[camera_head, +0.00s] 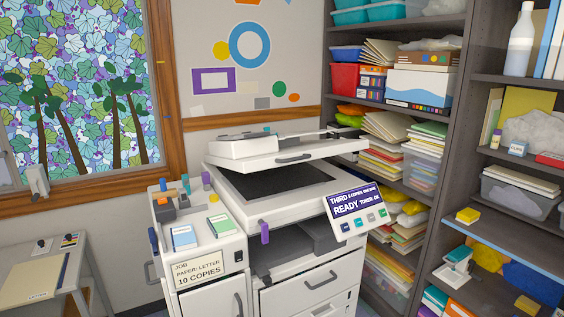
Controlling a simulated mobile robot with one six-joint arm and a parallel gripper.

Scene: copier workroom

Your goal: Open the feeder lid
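The copier (310,230) stands in the middle of the head view. Its feeder lid (290,150) is the white top part, with a dark grey handle (294,157) on its front edge. The lid is raised at an angle over the dark scanner glass (276,181), with a clear gap between them at the front. A control panel (355,210) at the copier's front right reads "READY". My gripper is not in view, and nothing is seen touching the lid.
A side cabinet (205,245) with small boxes and a job sign stands against the copier's left. A low table (90,285) with a folder is at the far left. Full shelves (450,130) stand close on the right. A window (75,85) is behind on the left.

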